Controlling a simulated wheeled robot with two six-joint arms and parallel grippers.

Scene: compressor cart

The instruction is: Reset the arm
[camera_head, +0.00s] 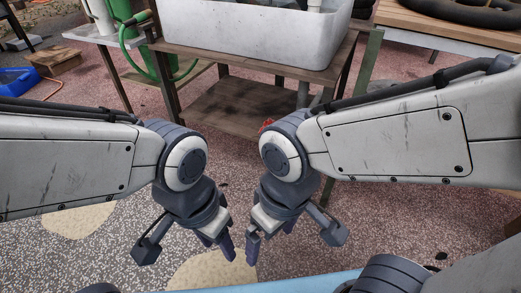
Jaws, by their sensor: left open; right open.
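My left arm comes in from the left and my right arm from the right, both bent so the wrists hang close together in the middle. My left gripper (226,246) points down with its dark fingers apart, holding nothing that I can see. My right gripper (252,246) also points down, just right of the left one, open and with nothing visible in it. A small gap separates the two grippers. Both hang above the speckled floor.
A wooden workbench (240,58) with a lower shelf (232,101) and a white basin (240,30) stands ahead. A light side table (88,36) with a green hose is at the back left. A blue object (18,80) and a wooden block (57,62) lie far left.

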